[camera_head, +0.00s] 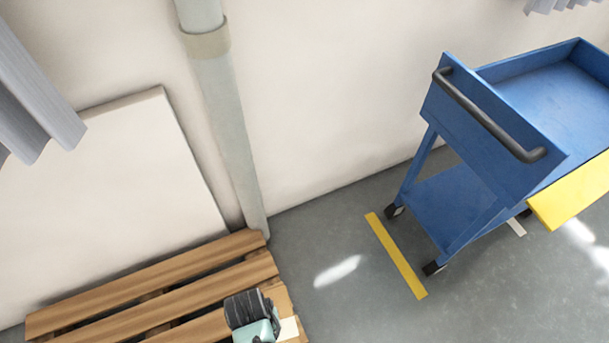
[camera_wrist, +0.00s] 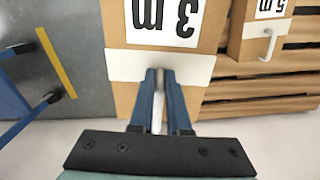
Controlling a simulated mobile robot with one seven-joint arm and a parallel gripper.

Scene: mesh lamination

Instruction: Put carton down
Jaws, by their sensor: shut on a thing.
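A tan carton (camera_wrist: 118,25) with a white label reading "3 m", upside down in the wrist view, is at the upper middle. It has a white plate with a narrow white tab standing out from it. My gripper (camera_wrist: 159,80) has its two blue fingers shut on that tab. A small part of a tan carton (camera_head: 279,297) shows at the bottom of the head view, beside my wrist, above or on the wooden pallet's (camera_head: 150,296) right end. I cannot tell whether the carton touches the pallet.
A second carton (camera_wrist: 238,32) labelled "5 m", with a white hook-shaped handle, is at the upper right of the wrist view by the pallet slats. A blue cart (camera_head: 497,110) stands at right, near a yellow floor line (camera_head: 397,256). A pipe (camera_head: 230,130) runs along the wall.

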